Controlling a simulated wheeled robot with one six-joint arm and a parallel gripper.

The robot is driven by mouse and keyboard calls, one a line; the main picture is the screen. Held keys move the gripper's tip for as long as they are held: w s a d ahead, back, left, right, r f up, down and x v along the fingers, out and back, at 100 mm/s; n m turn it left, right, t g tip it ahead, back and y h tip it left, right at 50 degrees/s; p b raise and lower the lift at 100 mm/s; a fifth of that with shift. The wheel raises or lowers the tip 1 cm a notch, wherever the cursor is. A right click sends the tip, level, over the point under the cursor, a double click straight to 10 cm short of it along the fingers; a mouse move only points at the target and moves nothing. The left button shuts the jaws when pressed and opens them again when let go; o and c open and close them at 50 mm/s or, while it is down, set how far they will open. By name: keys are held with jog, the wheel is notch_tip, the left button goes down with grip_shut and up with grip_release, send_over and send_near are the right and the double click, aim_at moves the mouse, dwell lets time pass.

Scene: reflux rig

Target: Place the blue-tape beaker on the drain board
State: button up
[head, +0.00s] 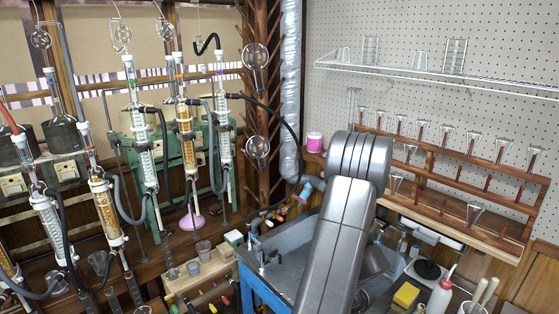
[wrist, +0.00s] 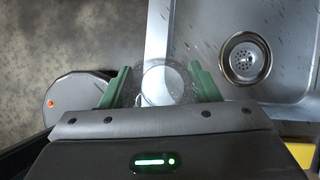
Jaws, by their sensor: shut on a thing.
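In the wrist view my gripper (wrist: 160,76) has its two green fingers shut on a clear round beaker (wrist: 163,84), seen from above. No blue tape can be made out on it. The beaker is over the left rim of the metal sink (wrist: 210,88), left of the sink's drain (wrist: 246,57). Its height above the rim cannot be told. In the head view my arm covers the gripper and the beaker. The sink (head: 285,240) shows there beside my arm. I cannot tell which surface is the drain board.
A wooden rack of flasks (head: 450,170) stands on the right wall. A white wash bottle (head: 440,297) and a yellow block (head: 405,295) are at the lower right. Small beakers (head: 203,250) stand left of the sink. Glass condensers (head: 143,150) fill the left.

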jog(key=a+n+g+h, duration=0.2)
jog(key=a+n+g, duration=0.3)
jog(key=n, duration=0.8)
jog(key=w+a+n+g+h, duration=0.1)
jog(key=a+n+g, duration=0.3)
jog(key=a+n, duration=0.7)
jog(key=shift+n+g+h, duration=0.4)
jog(key=shift+n+h, duration=0.4)
jog(key=shift+n, duration=0.2)
jog(key=shift+w+f, duration=0.1)
